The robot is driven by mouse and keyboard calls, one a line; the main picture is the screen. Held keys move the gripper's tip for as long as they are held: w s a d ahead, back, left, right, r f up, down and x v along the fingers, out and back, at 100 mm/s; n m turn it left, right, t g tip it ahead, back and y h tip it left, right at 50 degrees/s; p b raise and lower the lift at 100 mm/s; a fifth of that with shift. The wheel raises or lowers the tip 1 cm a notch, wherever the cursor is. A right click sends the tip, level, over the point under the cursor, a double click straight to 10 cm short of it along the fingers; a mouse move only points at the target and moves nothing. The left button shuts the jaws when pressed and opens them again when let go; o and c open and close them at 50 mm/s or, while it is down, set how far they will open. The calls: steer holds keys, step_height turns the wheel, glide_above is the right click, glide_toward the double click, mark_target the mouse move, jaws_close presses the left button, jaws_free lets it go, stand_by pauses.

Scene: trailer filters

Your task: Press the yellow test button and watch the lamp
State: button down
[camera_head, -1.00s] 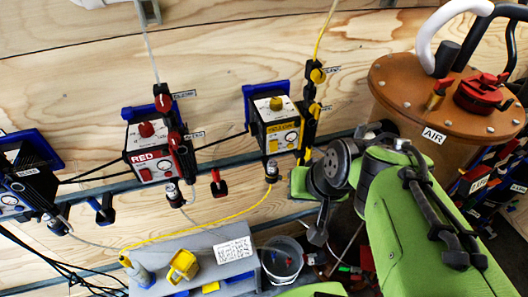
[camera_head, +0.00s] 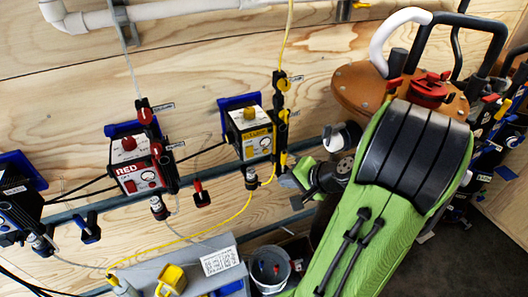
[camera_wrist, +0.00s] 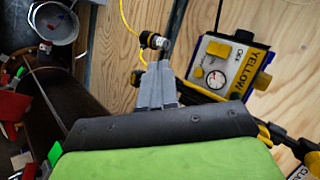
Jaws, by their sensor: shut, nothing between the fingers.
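The yellow-labelled box (camera_head: 255,143) is on the plywood wall, with a yellow knob on top. Its face has a yellow square button (camera_head: 248,152) and a round gauge. In the wrist view the box (camera_wrist: 228,68) is right of my fingers, sideways, with the yellow square (camera_wrist: 217,49) beside the word OFF. I cannot tell which part is the lamp or whether it is lit. My gripper (camera_head: 289,178) is shut and empty, lower right of the box. In the wrist view its fingertips (camera_wrist: 160,66) are together, apart from the face, near a black fitting (camera_wrist: 154,41).
A red-labelled box (camera_head: 140,170) and a blue box (camera_head: 18,205) hang to the left. A yellow hose (camera_head: 220,225) loops below. A brown tank (camera_head: 360,90) is at right, partly behind my arm.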

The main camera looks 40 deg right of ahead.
steer(key=p, duration=0.1)
glide_toward(261, 157)
steer(key=f, duration=0.1)
steer(key=w+f, duration=0.2)
steer(key=shift+w+a+f, duration=0.15)
steer(key=shift+a+f, duration=0.05)
steer(key=shift+a, duration=0.15)
stand_by(1.6)
steer(key=shift+w+d+p, duration=0.1)
steer(key=shift+w+p, duration=0.2)
steer(key=shift+w, duration=0.1)
steer(key=shift+w+d, duration=0.1)
steer(key=shift+w, duration=0.25)
stand_by(0.5)
steer(key=shift+s, duration=0.75)
steer(key=shift+s, duration=0.1)
steer(key=s, duration=0.1)
steer(key=s+a+b, duration=0.1)
steer(key=s, duration=0.1)
steer(key=s+a, duration=0.1)
steer(key=shift+s, duration=0.35)
